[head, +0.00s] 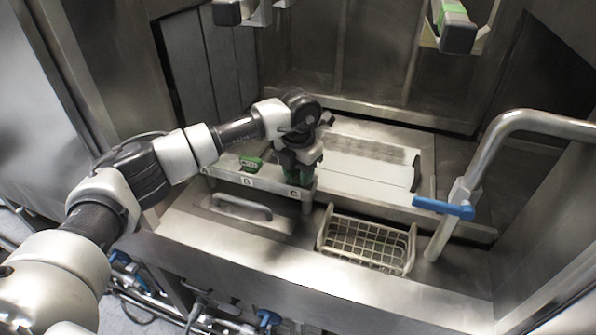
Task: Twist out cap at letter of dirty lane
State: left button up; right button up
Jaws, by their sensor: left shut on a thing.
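My left gripper (299,178) points down at the right end of a metal ledge, over the letter C label (293,194). It is shut on a dark green cap at C, which is mostly hidden by the fingers. Another green cap (250,162) sits on the ledge above the letter B label (246,181), left of the gripper and apart from it. The left end of the ledge is partly hidden by my arm. I cannot read which lane is marked dirty. My right gripper does not show.
A wire basket (366,243) stands right of the gripper, in front of a flat pale metal cover (365,160). A bent steel pipe (490,150) with a blue lever (443,208) rises at the right. A metal handle (240,208) lies in front of the ledge.

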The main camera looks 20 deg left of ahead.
pick_arm(q)
jog(key=shift+w+r+p, duration=0.2)
jog(key=shift+r+p, duration=0.25)
jog(key=shift+r, duration=0.1)
jog(key=shift+r+p, duration=1.35)
jog(key=shift+r, duration=1.4)
jog(key=shift+s, duration=0.1)
